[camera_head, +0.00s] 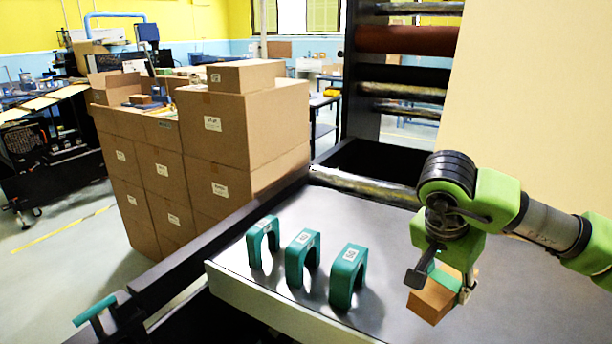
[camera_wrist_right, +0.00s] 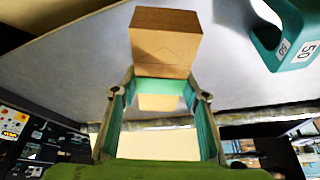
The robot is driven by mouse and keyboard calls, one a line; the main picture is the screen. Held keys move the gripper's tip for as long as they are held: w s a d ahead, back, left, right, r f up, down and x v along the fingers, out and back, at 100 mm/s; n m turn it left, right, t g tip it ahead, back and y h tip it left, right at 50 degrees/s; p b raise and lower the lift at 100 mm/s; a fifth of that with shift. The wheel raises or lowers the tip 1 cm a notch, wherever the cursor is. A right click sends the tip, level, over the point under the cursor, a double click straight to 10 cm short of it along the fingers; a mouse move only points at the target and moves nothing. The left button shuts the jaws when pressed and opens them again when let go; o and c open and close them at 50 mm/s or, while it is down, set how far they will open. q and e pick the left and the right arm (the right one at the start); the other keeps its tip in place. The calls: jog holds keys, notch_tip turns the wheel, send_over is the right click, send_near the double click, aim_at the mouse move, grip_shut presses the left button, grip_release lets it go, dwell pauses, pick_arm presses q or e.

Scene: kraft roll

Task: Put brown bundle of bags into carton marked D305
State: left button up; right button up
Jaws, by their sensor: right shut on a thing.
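The brown bundle of bags (camera_head: 432,299) is a brown block held by my right gripper (camera_head: 440,280) above the grey table, at the right of the head view. In the right wrist view the bundle (camera_wrist_right: 165,40) stands out past the fingertips (camera_wrist_right: 158,92), with a teal strip across it between the fingers. Several brown cartons with white labels stand stacked at the left of the head view. One carton (camera_head: 113,87) at the back of the stack has its top open. The label print is too small to read, so I cannot tell which is D305. My left gripper is not in view.
Three teal arches (camera_head: 348,276) with white labels stand on the grey table (camera_head: 390,235), left of my right gripper. A large closed carton (camera_head: 228,125) bears a smaller box (camera_head: 243,76). Rollers (camera_head: 408,40) and a tall cream sheet (camera_head: 535,90) stand behind. A teal handle (camera_head: 95,310) juts out at lower left.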

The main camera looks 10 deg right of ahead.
aim_at(414, 301)
jog(key=a+f+n, duration=0.1)
jog(key=a, duration=0.1)
jog(key=a+f+n+t, duration=0.1)
jog(key=a+n, duration=0.1)
jog(key=a+f+n+y, duration=0.1)
jog(key=a+n, duration=0.1)
jog(key=shift+s+f+t, duration=0.15)
jog(key=shift+f+t, duration=0.05)
jog(key=shift+t, duration=0.1)
jog(key=s+a+f+n+y, duration=0.2)
jog(key=a+f+n, duration=0.1)
jog(key=a+n, duration=0.4)
jog(key=shift+s+a+t+y, duration=0.4)
jog(key=shift+a, duration=0.4)
